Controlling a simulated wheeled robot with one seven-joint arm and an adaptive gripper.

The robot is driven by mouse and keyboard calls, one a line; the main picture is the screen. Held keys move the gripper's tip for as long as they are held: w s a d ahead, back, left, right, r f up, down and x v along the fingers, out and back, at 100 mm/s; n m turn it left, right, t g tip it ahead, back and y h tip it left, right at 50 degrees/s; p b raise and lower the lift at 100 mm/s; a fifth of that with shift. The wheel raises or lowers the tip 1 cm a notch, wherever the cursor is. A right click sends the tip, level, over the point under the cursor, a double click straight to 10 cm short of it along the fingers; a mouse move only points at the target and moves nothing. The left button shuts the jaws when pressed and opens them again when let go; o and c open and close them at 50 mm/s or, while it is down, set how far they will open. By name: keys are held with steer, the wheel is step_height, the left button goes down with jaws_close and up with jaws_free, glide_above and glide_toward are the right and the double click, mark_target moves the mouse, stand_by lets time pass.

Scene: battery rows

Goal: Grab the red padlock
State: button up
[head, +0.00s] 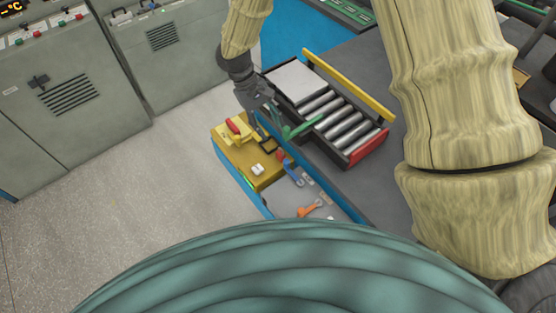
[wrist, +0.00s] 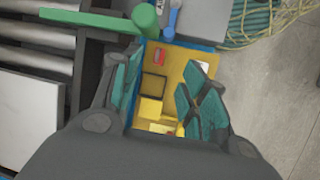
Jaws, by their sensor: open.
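A small red object (head: 281,155) that looks like the red padlock lies at the right edge of the yellow panel (head: 240,165), near a blue part. In the wrist view this red object (wrist: 159,57) shows between my fingertips, toward the top. A second, longer red piece (head: 233,126) sits on a yellow block at the panel's far end. Both are too small for me to be sure which is the padlock. My gripper (head: 262,124) is open and empty above the panel. In the wrist view its teal finger pads (wrist: 164,75) stand apart on either side of the panel.
A green bar (head: 300,130) sticks out close beside my gripper. A roller rack (head: 345,125) with a yellow rail stands to the right. A white piece (head: 257,169), blue part (head: 293,171) and orange part (head: 310,208) lie nearby. Grey cabinets (head: 70,90) stand left; the floor between is clear.

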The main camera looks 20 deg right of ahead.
steer(key=p, duration=0.2)
glide_toward(283, 157)
steer(key=shift+s+d+f, duration=0.15)
steer(key=shift+d+f, duration=0.3)
steer(key=shift+f, duration=0.35)
steer(key=shift+s+f+p, duration=0.45)
steer(key=shift+f+p, duration=0.15)
steer(key=shift+f, duration=0.15)
steer(key=shift+p+x, duration=0.7)
steer(key=shift+x, duration=1.1)
steer(key=shift+w, duration=0.1)
jaws_close()
